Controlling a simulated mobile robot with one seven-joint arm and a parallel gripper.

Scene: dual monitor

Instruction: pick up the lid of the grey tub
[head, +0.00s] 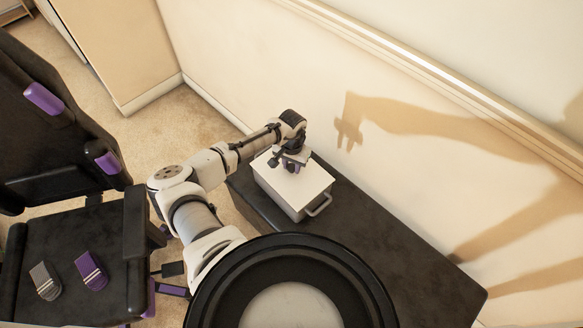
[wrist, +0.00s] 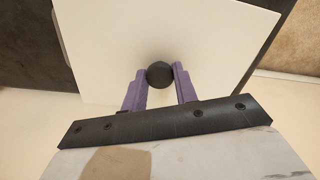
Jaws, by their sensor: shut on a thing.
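The grey tub (head: 285,203) stands on a dark bench, with a wire handle on its right side. Its flat white lid (head: 312,182) lies on top and fills much of the wrist view (wrist: 215,50). A round dark knob (wrist: 160,75) is in the middle of the lid. My gripper (head: 291,166) is above the lid, pointing down. In the wrist view its two purple fingers (wrist: 160,82) are on either side of the knob and shut on it. In the head view the knob is hidden by my gripper. I cannot see a gap between lid and tub.
The dark bench (head: 390,245) runs along the wall, clear to the right of the tub. A black chair (head: 75,245) at the left holds a grey item (head: 45,281) and a purple item (head: 91,271) on its seat. The wall (head: 240,60) is close behind the tub.

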